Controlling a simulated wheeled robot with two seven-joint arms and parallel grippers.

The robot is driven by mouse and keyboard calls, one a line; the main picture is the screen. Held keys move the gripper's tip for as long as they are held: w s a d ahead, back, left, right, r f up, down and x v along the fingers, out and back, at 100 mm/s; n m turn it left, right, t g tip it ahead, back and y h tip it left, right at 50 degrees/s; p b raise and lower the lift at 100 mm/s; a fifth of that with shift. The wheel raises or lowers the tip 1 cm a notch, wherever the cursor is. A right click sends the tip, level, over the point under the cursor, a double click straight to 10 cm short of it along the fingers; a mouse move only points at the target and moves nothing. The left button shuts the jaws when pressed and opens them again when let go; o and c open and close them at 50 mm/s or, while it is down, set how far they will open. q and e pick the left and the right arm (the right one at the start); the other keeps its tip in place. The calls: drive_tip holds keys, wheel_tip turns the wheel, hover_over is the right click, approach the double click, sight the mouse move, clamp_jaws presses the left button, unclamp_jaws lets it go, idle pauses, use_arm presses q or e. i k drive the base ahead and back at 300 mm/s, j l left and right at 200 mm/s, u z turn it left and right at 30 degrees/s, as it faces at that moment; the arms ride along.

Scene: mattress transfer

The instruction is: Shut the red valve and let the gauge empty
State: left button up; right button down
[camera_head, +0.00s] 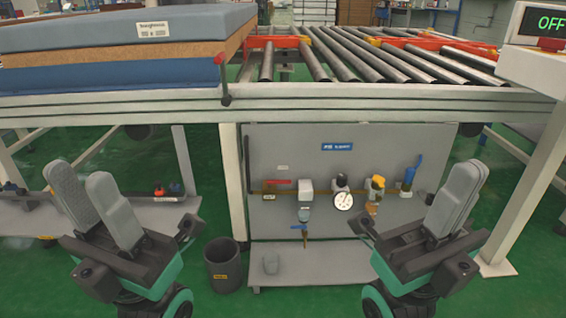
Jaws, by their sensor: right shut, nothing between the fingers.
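A red valve handle (280,182) lies level on the left part of the pipe run on the grey panel (300,150). A round white-faced gauge (343,201) sits further right on the same pipe; its needle is too small to read surely. My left gripper (82,178) is open and empty at the left, well apart from the panel. My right gripper (465,178) is shut and empty, in front of the panel's right edge and to the right of the gauge. Neither gripper touches the valve or gauge.
A roller conveyor (345,58) runs above the panel, with mattresses (110,50) at left. A black bin (222,266) stands on the floor left of the panel. A blue filter (409,178) and yellow fitting (377,183) sit right of the gauge. A screen (550,22) reads OFF.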

sight(284, 182)
drive_tip(key=i+j+u, duration=0.2)
drive_tip(key=i+j, duration=0.2)
drive_tip(key=i+j+u, duration=0.25)
drive_tip(key=i, duration=0.4)
